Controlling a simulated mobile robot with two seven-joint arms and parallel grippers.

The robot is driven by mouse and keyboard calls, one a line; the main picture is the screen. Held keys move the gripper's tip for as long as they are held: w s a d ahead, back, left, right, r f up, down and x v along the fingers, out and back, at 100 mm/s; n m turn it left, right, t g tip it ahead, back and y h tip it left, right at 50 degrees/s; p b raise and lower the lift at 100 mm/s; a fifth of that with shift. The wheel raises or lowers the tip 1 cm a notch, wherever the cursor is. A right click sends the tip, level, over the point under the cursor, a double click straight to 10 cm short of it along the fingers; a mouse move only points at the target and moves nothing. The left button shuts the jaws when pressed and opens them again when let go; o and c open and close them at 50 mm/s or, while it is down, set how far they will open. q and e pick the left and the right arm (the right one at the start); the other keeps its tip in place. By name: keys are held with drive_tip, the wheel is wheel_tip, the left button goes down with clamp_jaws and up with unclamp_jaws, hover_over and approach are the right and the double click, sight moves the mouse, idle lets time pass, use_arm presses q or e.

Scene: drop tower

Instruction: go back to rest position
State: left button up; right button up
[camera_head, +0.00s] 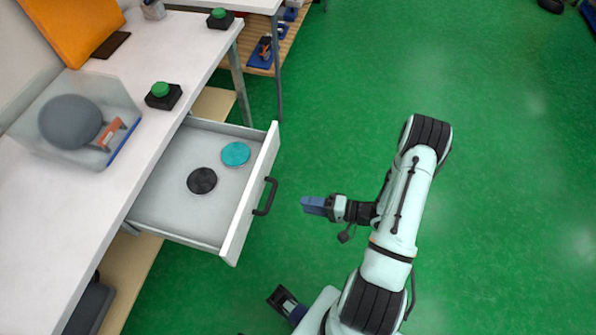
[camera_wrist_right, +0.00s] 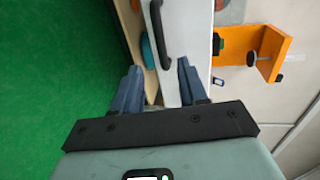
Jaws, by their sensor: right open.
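My right gripper (camera_head: 313,206) hangs over the green floor, to the right of the pulled-out drawer and its black handle (camera_head: 265,197). A gap of floor shows between gripper and handle. In the right wrist view the two blue fingers (camera_wrist_right: 159,83) are spread apart with nothing between them. The handle also shows ahead of the fingertips there (camera_wrist_right: 160,30).
The open white drawer (camera_head: 160,215) holds a black disc (camera_head: 202,180) and a teal disc (camera_head: 236,153). The white table (camera_head: 40,220) bears a clear bin (camera_head: 120,90), green buttons (camera_head: 162,95) and an orange board (camera_head: 70,25). Green floor (camera_head: 510,130) on the right is mostly clear.

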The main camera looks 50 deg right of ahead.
drive_tip(key=w+a+f+n+g+h+p, duration=0.1)
drive_tip(key=w+a+f+n+g+p, duration=0.1)
drive_tip(key=a+f+g, duration=0.3)
drive_tip(key=w+a+f+n+g+h+p, duration=0.1)
drive_tip(key=w+a+f+n+g+p, duration=0.2)
drive_tip(key=a, duration=0.5)
use_arm(q)
wheel_tip(320, 180, up, 8)
drive_tip(key=w+p, duration=0.2)
drive_tip(key=shift+w+f, duration=0.25)
drive_tip(key=shift+w, duration=0.05)
use_arm(e)
drive_tip(key=s+a+n+g, duration=0.4)
drive_tip(key=s+a+g, duration=0.3)
drive_tip(key=s+a, duration=0.2)
drive_tip(key=shift+s+a+f, duration=0.2)
drive_tip(key=shift+s, duration=1.05)
